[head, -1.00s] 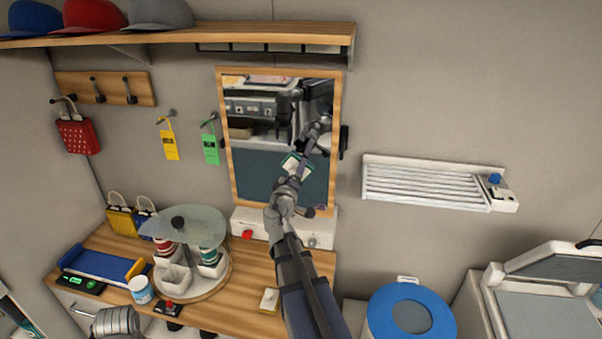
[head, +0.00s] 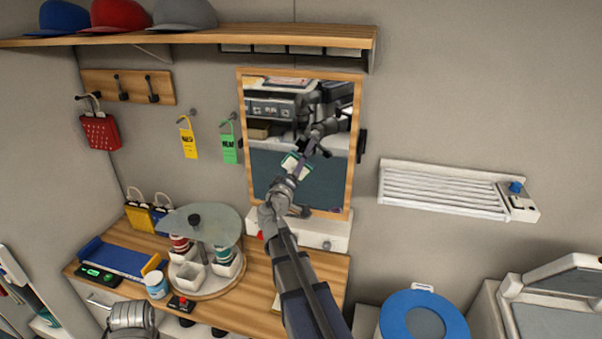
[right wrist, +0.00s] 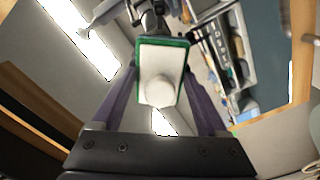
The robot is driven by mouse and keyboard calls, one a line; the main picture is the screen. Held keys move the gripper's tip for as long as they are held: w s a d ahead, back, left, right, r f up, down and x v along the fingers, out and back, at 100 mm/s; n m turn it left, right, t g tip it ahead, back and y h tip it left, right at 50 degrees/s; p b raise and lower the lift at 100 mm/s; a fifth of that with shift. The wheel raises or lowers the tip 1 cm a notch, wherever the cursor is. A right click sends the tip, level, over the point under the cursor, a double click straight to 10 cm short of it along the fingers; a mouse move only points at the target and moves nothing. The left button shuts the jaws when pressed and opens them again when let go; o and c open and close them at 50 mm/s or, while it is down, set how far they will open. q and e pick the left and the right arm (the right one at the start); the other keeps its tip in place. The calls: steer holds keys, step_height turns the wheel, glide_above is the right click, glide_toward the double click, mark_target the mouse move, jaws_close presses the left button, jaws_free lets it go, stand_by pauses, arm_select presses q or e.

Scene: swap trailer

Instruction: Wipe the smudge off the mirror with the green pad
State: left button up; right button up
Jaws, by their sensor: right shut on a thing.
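The mirror (head: 270,185) hangs on the wall in a wooden frame. A small purplish mark (head: 334,210) shows low at its right, perhaps the smudge. My right gripper (head: 291,180) is in front of the mirror, shut on the green pad (head: 294,165). In the right wrist view the pad (right wrist: 172,55) has a white back, a green rim and a round white knob between the fingers. I cannot tell whether the pad touches the glass; its wiping face is hidden. Of my left arm, only a grey link shows at the bottom left; its gripper is out of view.
A white ledge (head: 335,229) sits just under the mirror. The wooden counter (head: 245,310) holds a round-topped carousel (head: 203,222), a white cup (head: 156,285) and a blue tray (head: 122,260). A shelf (head: 300,35) runs above; a white rack (head: 440,188) is at right.

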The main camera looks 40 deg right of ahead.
mark_target(283, 166)
steer(key=shift+w+a, duration=0.1)
steer(key=shift+w, duration=0.15)
steer(key=shift+w+a, duration=1.35)
steer(key=shift+w, duration=0.1)
steer(key=shift+s, duration=0.15)
steer(key=shift+s+a, duration=0.4)
steer(key=shift+a, duration=0.05)
steer(key=shift+v, duration=2.35)
steer(key=v, duration=0.3)
